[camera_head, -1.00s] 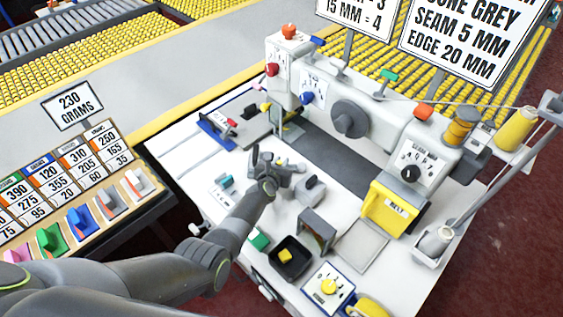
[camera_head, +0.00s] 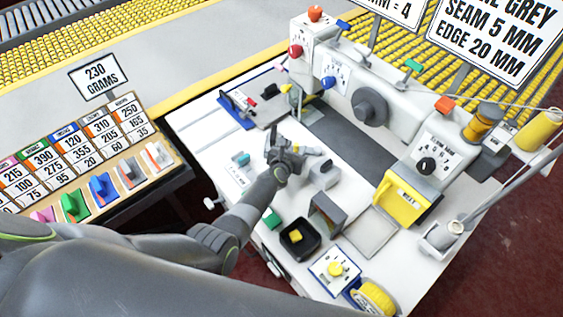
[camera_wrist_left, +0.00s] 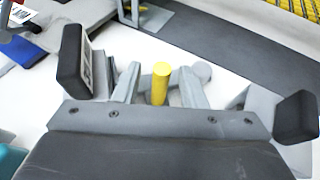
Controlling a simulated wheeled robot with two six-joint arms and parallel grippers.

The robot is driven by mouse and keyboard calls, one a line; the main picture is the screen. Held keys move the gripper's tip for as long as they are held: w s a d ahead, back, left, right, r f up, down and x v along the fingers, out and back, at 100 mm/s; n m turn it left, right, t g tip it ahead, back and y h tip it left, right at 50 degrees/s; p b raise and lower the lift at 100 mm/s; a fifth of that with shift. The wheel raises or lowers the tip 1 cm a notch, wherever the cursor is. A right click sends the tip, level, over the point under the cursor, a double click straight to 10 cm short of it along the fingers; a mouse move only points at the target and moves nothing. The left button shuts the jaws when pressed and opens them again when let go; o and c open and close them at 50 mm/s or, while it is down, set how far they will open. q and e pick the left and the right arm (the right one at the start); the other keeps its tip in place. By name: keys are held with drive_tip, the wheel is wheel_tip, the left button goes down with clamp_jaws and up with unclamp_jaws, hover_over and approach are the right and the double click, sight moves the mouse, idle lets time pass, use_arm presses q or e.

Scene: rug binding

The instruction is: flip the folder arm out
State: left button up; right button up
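My left gripper (camera_head: 288,155) is low over the white sewing table, beside a grey block (camera_head: 322,174). I cannot tell whether the post belongs to the folder arm. In the head view the gripper hides this spot. My right gripper is not in view.
The sewing machine (camera_head: 368,105) stands behind, with a dark strip (camera_head: 345,140) before it. A blue-based clamp (camera_head: 238,110) is at the back left. A weights rack (camera_head: 100,170) stands left.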

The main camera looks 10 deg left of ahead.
use_arm(q)
drive_tip(key=p+v, duration=0.4)
drive_tip(key=v, duration=1.1)
drive_tip(key=shift+d, duration=0.15)
